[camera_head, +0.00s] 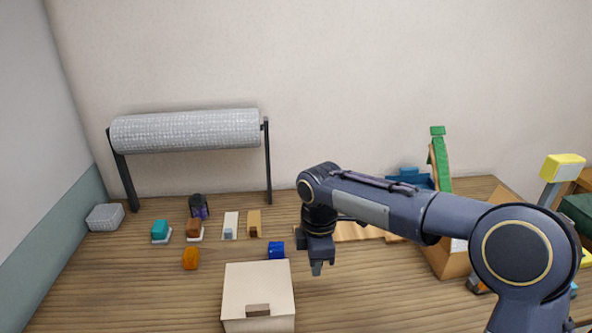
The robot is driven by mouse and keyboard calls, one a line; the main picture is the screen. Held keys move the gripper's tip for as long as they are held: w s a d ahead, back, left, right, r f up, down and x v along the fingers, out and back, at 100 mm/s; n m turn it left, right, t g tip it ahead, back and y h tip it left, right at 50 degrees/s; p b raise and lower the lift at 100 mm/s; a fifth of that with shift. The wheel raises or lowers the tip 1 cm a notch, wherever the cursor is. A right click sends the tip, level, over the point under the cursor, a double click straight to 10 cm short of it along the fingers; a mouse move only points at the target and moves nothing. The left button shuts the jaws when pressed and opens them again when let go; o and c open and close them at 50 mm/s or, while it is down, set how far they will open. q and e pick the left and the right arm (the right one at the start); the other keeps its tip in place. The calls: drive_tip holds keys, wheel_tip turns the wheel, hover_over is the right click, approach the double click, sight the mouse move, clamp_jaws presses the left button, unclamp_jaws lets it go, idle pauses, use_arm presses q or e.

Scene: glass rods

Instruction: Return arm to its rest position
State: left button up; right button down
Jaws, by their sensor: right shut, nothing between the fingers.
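My right gripper (316,265) is shut and empty. It points down above the wooden table (160,300), just right of a blue block and to the upper right of a cream box (258,285). My right arm (400,208) reaches in from the lower right and crosses in front of things on the right side. My left gripper does not show. No glass rods can be made out.
A grey roll (186,131) on a black stand is at the back left. Several small coloured blocks, including a blue one (276,250) and an orange one (190,258), lie in front of it.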

drive_tip(key=s+d+r+m+t+y, duration=0.2)
drive_tip(key=s+d+r+m, duration=0.3)
drive_tip(key=s+d+m, duration=0.55)
drive_tip(key=s+d+f+m+t+y, duration=0.1)
drive_tip(key=s+d+f+m, duration=0.1)
drive_tip(key=s+m, duration=0.3)
drive_tip(key=s+d+f+m+t, duration=0.1)
drive_tip(key=s+m, duration=0.4)
drive_tip(key=s, duration=0.5)
drive_tip(key=shift+s+d+f+t+y, duration=0.15)
drive_tip(key=shift+d+f+t+y, duration=0.25)
drive_tip(key=shift+t, duration=0.4)
